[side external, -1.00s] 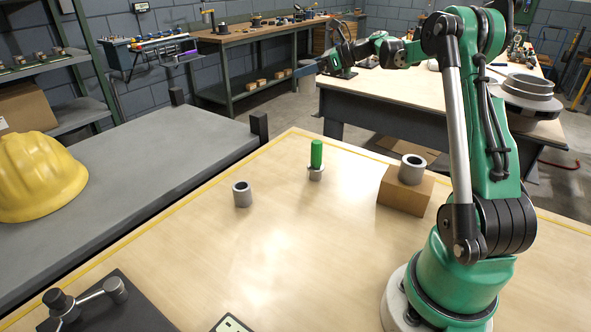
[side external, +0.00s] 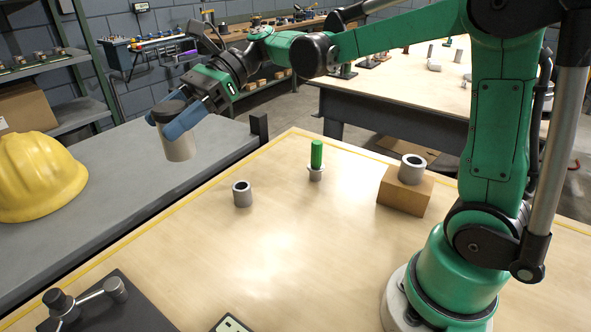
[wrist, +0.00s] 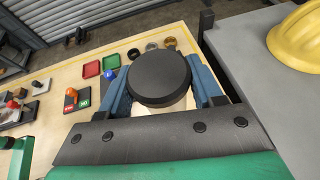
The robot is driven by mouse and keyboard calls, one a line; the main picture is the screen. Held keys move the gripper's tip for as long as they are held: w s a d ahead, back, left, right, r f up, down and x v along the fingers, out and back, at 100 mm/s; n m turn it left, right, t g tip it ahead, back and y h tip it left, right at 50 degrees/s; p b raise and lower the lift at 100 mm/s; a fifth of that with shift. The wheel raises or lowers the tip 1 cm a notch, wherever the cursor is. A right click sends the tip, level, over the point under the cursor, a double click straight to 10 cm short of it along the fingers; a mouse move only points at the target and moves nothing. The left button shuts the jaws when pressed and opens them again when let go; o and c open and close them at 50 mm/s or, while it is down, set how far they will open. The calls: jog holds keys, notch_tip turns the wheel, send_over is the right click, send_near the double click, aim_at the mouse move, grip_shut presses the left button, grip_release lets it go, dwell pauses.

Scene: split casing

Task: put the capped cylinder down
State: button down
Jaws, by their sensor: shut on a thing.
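The capped cylinder (side external: 180,147) has a pale grey body and a black cap. My gripper (side external: 178,122) is shut on it, with blue fingers on either side just below the cap. The cylinder hangs slightly tilted at the left in the side view, in front of the grey bench; its height above any surface is hard to tell. In the wrist view its black cap (wrist: 160,77) fills the space between the fingers and hides most of the body.
A grey bench (side external: 130,190) with a yellow hard hat (side external: 38,175) lies left. The wooden table (side external: 290,250) holds a grey ring-shaped part (side external: 242,194), a green peg (side external: 316,155) and a box (side external: 404,192) with another ring part on top. Much of the table's middle is clear.

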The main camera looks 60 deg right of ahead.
jog(key=s+a+n+g, duration=0.2)
jog(key=s+a, duration=0.2)
jog(key=a, duration=0.1)
jog(key=shift+d+f, duration=0.1)
jog(key=shift+f, duration=10)
jog(key=shift+f, duration=0.1)
jog(key=shift+c, duration=0.7)
grip_release()
